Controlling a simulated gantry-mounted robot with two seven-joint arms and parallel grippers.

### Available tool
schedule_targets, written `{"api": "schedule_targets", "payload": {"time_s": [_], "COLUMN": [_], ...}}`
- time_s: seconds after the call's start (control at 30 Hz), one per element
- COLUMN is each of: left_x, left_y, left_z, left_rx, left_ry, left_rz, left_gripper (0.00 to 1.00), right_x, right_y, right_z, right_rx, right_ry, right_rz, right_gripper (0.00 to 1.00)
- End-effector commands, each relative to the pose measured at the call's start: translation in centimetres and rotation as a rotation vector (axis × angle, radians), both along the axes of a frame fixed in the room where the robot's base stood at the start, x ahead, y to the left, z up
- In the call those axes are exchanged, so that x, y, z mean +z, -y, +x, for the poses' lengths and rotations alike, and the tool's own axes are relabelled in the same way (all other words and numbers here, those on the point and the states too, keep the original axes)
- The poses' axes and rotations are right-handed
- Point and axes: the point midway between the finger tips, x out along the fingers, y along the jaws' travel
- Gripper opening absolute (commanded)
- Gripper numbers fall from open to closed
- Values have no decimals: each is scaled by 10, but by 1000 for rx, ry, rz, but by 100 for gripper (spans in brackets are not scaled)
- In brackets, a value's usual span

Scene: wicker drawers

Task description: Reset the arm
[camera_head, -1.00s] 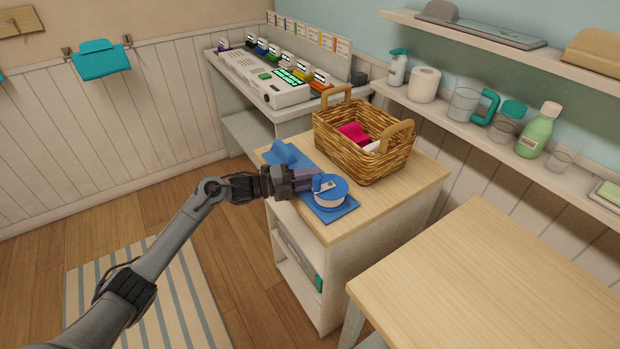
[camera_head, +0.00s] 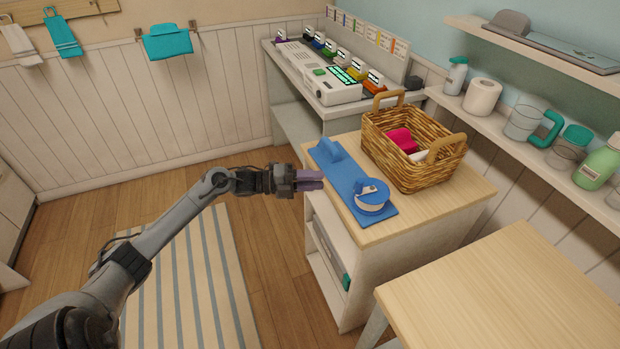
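My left gripper (camera_head: 318,181) has purple-grey fingers and hangs in the air just left of the small wooden-topped cabinet (camera_head: 450,203). It is apart from the things on the cabinet, and nothing shows between its fingers. Its fingers lie close together from this angle, so I cannot tell whether they are open or shut. My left arm reaches in from the lower left. A blue mat or board (camera_head: 345,177) lies on the cabinet top with a round blue and white object (camera_head: 371,198) at its near end. My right gripper is not in view.
A wicker basket (camera_head: 390,155) with pink and white items stands behind the board. A light wooden table (camera_head: 500,300) is at lower right. A counter with a white device (camera_head: 335,86) is at the back. The striped rug (camera_head: 190,285) and floor at left are clear.

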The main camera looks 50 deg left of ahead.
Motion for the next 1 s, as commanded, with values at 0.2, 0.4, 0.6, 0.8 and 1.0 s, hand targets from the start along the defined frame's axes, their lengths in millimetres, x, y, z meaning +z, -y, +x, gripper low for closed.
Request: {"api": "schedule_targets", "payload": {"time_s": [0.2,0.4,0.6,0.8,1.0], "left_x": [0,0,0,-21,-68], "left_y": [-5,-5,-5,3,72], "left_z": [-7,-7,-7,-21,-61], "left_rx": [0,0,0,-1,-58], "left_ry": [-1,0,-1,-57,-148], "left_rz": [1,0,1,-30,-144], "left_gripper": [30,30,30,30,30], "right_x": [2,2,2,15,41], "right_y": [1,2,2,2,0], "right_z": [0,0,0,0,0], "right_rx": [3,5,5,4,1], "right_ry": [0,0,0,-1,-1], "right_rz": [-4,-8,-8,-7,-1], "right_gripper": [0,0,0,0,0]}}
